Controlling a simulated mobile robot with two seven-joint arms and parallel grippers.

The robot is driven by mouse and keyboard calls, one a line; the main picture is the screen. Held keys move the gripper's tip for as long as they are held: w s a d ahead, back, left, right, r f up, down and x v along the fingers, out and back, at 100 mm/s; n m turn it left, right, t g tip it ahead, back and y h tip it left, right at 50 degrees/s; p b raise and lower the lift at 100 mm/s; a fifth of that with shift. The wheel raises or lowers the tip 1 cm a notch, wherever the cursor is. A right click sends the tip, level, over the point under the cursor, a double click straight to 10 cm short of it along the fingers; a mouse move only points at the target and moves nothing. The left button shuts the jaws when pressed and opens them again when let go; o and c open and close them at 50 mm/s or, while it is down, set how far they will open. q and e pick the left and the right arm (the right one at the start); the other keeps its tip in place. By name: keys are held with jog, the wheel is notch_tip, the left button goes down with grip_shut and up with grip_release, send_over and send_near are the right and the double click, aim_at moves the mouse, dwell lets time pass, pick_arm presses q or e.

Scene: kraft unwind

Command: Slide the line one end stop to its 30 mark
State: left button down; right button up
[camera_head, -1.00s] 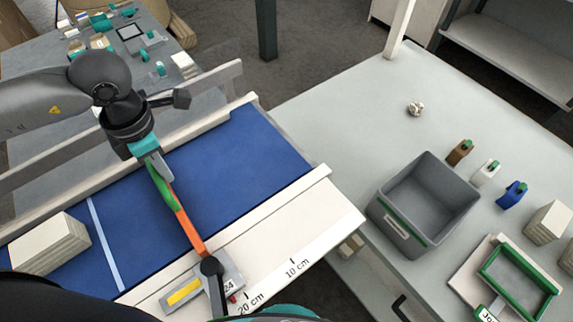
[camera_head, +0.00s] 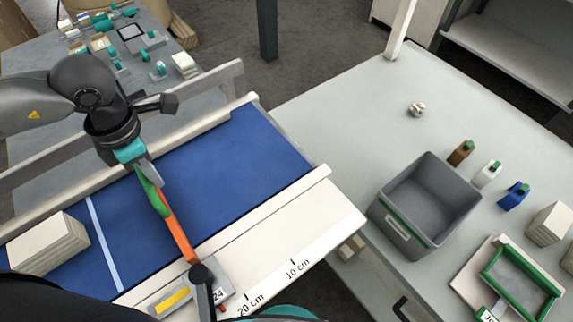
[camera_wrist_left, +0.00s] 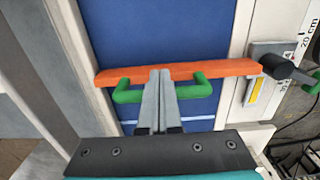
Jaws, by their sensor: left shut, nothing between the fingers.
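The end stop is an orange bar (camera_head: 178,236) lying across the blue belt, with a green handle (camera_head: 149,188) on it. My left gripper (camera_head: 154,180) is at the handle. In the left wrist view its fingers (camera_wrist_left: 160,75) are shut together, empty, between the posts of the green handle (camera_wrist_left: 125,95). My right gripper is not in view.
A pale stacked block (camera_head: 46,245) sits on the belt at left, beside a light line (camera_head: 104,243). A rail (camera_head: 215,117) borders the belt's far side. A grey bin (camera_head: 402,240), bottles and a green-rimmed tray (camera_head: 497,282) stand on the right table.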

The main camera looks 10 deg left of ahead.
pick_arm(q)
jog(key=shift+s+a+b, duration=0.7)
jog(key=shift+s+a, duration=1.3)
dwell(0.8)
jog(key=shift+d, duration=0.1)
jog(key=shift+w+d, duration=0.65)
jog(key=shift+w, duration=0.05)
notch_tip(320, 180, up, 9)
jog(key=p, duration=0.4)
jog(key=shift+p, duration=0.4)
dwell(0.5)
